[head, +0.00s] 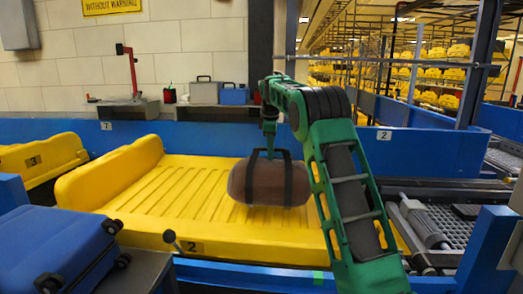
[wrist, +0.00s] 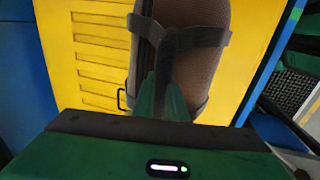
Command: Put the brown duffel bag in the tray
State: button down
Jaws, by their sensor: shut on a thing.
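The brown duffel bag (head: 240,183) has dark straps and hangs or stands upright below my gripper (head: 270,152). My gripper is shut on the bag's dark handle straps. In the wrist view the bag (wrist: 200,70) fills the upper middle, with the green fingers (wrist: 162,92) on its straps. The yellow tray (head: 140,205), marked 2, lies beneath and behind the bag, which is over its right part. I cannot tell whether the bag's underside touches the tray. The tray also shows in the wrist view (wrist: 60,50).
A blue suitcase (head: 55,250) lies at the front left. Another yellow tray (head: 40,155), marked 3, is at the left. A blue conveyor wall (head: 200,135) runs behind; a shelf with a grey case (head: 204,92) and a blue case (head: 234,95) stands beyond. Rollers (head: 425,225) are at the right.

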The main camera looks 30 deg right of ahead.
aim_at(270, 174)
jog(key=shift+s+d, duration=0.1)
jog(key=shift+d, duration=0.1)
jog(key=shift+f, duration=2)
jog(key=c, duration=2.2)
grip_release()
jog(key=shift+f, duration=0.2)
jog(key=o, duration=0.4)
jog(key=shift+r, duration=0.15)
